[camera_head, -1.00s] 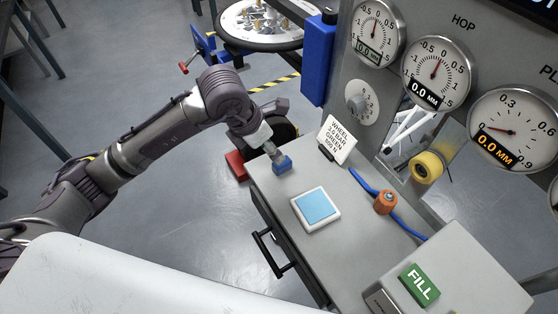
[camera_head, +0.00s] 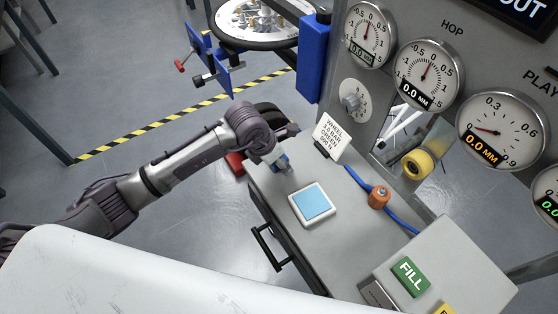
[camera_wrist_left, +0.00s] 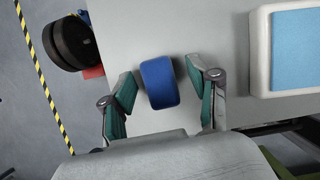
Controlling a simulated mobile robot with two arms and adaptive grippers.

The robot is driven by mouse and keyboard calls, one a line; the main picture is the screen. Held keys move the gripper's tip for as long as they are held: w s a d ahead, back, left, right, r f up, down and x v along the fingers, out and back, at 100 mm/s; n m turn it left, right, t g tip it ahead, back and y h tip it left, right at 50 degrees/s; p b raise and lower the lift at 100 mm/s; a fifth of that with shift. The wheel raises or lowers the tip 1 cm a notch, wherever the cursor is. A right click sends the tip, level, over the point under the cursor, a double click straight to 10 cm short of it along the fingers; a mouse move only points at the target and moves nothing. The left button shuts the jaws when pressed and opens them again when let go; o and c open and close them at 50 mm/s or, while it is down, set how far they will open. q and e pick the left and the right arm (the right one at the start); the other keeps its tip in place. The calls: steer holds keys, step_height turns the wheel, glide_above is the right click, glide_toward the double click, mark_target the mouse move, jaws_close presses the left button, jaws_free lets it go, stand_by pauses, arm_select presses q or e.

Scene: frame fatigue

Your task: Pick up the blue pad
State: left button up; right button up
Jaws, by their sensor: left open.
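A small dark blue pad (camera_wrist_left: 159,82) lies on the grey bench top, between the two green-lined fingers of my left gripper (camera_wrist_left: 163,97) in the left wrist view. The fingers are open, with a gap on each side of the pad. In the head view my left gripper (camera_head: 283,168) is at the bench's far left corner and mostly covers the dark blue pad. A light blue square in a white frame (camera_head: 312,204) lies on the bench nearby, to the right of the gripper in the left wrist view (camera_wrist_left: 258,52). My right gripper is not in view.
A white sign (camera_head: 331,138) stands close behind my left gripper. An orange fitting on a blue hose (camera_head: 379,197) and a green FILL button (camera_head: 411,277) are farther right. A drawer handle (camera_head: 268,247) sticks out from the bench front.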

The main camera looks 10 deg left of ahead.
mark_target(286, 156)
arm_select(q)
steer(key=c, duration=1.1)
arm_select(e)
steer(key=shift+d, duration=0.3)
arm_select(q)
steer(key=shift+r, duration=0.1)
step_height(286, 156, up, 4)
steer(key=shift+w+d+r+b, duration=0.1)
steer(key=shift+d+b, duration=0.05)
steer(key=shift+b, duration=0.8)
steer(key=d+r+b, duration=0.1)
steer(key=d+r, duration=0.1)
steer(key=d, duration=0.1)
steer(key=w+d+r+b, duration=0.1)
steer(key=d+r, duration=0.1)
steer(key=d, duration=0.2)
steer(key=d+r+b, duration=0.1)
steer(key=d+r, duration=0.1)
steer(key=d, duration=0.2)
steer(key=shift+w+d+r, duration=0.1)
steer(key=shift+w+r, duration=0.25)
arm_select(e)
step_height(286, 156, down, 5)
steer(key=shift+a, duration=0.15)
arm_select(q)
steer(key=o, duration=0.5)
steer(key=shift+c, duration=0.2)
steer(key=c, duration=0.5)
